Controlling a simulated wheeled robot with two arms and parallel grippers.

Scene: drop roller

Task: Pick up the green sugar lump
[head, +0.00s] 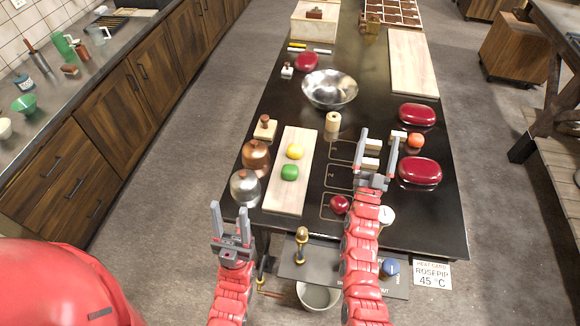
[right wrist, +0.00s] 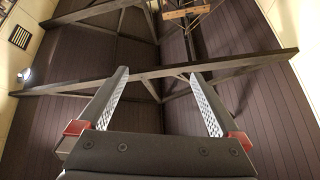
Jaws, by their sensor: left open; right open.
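The green sugar lump (head: 289,172) sits on a pale wooden board (head: 285,199) on the dark table, just in front of a yellow lump (head: 295,151). My left gripper (head: 230,217) is open and empty, off the table's near edge, to the left of and nearer than the green lump. My right gripper (head: 378,142) is open, pointing up and over the table to the right of the board. In the right wrist view its jaws (right wrist: 163,95) are apart with nothing between them, against the ceiling beams.
A copper dome (head: 256,157) and a glass-like dome (head: 245,187) stand left of the board. A red ball (head: 339,204) lies to its right. A steel bowl (head: 329,89) stands farther back. Red oval lumps (head: 419,171) lie at the right. A shelf with knobs (head: 325,265) juts from the near edge.

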